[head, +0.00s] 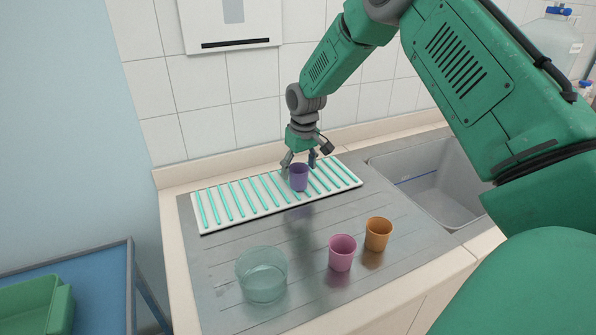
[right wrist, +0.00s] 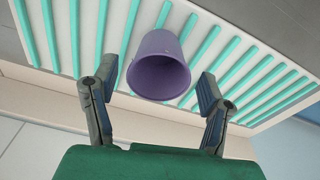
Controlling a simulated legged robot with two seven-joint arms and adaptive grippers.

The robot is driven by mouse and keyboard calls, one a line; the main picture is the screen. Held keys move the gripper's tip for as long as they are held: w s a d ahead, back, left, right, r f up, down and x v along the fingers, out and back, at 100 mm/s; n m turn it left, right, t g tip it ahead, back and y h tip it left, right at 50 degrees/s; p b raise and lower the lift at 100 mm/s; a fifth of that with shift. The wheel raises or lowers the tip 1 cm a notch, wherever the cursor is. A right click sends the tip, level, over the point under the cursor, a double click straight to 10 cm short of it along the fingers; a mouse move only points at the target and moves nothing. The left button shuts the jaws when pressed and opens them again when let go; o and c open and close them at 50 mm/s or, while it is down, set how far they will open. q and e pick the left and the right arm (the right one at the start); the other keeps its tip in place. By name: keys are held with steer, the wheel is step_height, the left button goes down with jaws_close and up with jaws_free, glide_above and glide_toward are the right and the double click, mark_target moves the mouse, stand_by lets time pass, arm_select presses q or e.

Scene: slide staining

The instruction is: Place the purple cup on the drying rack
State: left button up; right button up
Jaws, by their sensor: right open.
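The purple cup (head: 299,179) stands upright on the white drying rack (head: 207,222) with teal bars, right of the rack's middle. My right gripper (head: 300,162) is just behind and above the cup in the head view. In the right wrist view the cup (right wrist: 158,66) lies beyond and between the two spread fingers (right wrist: 155,100), with a gap on each side, over the rack's teal bars (right wrist: 228,50). The right gripper is open and holds nothing. My left gripper is not in view.
A pink cup (head: 342,252), an orange cup (head: 378,234) and a clear glass dish (head: 262,275) stand on the grey draining board (head: 225,285) in front. A sink (head: 430,185) lies to the right. A tiled wall (head: 240,98) rises close behind the rack.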

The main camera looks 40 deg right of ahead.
mark_target(302, 188)
step_height(302, 188, up, 11)
steer(key=s, duration=0.1)
steer(key=shift+s+a, duration=0.15)
steer(key=shift+s, duration=0.1)
stand_by(0.4)
